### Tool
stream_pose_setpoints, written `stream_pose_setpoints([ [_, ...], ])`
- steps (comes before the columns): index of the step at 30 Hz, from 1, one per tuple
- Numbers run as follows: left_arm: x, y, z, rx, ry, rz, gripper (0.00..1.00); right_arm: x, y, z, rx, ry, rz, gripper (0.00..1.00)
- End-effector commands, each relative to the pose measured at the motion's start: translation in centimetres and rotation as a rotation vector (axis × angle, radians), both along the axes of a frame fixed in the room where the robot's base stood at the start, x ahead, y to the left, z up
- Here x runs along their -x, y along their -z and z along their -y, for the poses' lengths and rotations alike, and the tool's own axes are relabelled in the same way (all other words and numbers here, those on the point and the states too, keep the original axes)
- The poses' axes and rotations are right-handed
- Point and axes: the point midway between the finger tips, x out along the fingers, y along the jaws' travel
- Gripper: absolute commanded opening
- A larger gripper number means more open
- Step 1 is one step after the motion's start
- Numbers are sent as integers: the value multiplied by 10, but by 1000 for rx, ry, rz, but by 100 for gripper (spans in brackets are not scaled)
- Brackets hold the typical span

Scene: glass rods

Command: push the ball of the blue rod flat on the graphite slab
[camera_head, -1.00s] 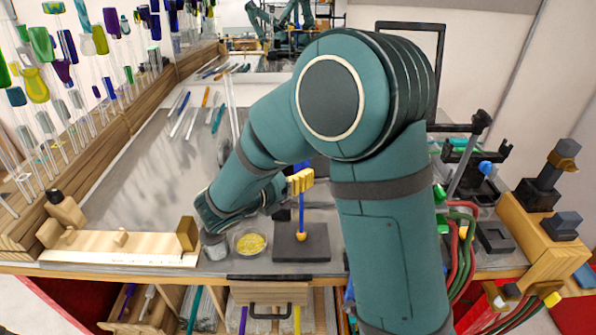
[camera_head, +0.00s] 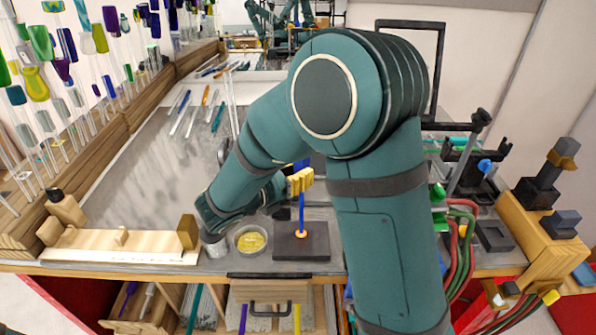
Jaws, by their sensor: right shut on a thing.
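The blue rod (camera_head: 302,212) stands upright, held in my right gripper (camera_head: 301,181), whose yellow fingers are shut around its upper part. A small glowing orange ball (camera_head: 301,234) is at the rod's lower end. It appears to touch the top of the dark graphite slab (camera_head: 318,250), near the slab's middle. I cannot tell how flat the ball is. My right arm covers part of the bench behind. My left gripper is not in view.
A round dish of yellow bits (camera_head: 251,240) stands just left of the slab, with a small grey jar (camera_head: 214,244) beside it. A wooden rest (camera_head: 120,248) lies further left. Several coloured rods (camera_head: 186,112) lie at the back left. Hoses (camera_head: 466,245) and a burner-like stand are right.

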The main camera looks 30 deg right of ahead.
Motion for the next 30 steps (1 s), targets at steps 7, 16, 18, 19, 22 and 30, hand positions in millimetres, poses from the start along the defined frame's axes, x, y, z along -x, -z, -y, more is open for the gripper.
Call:
stream_pose_setpoints([
  [7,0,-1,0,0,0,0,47,0,0,0,0,0,0,0],
  [16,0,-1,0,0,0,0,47,0,0,0,1,0,0,0],
  [18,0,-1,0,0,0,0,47,0,1,0,1,0,0,0],
  [19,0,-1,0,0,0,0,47,0,1,0,1,0,0,0],
  [22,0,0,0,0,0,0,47,0,4,0,1,0,-1,0],
  [30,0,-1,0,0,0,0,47,0,5,0,0,0,0,0],
])
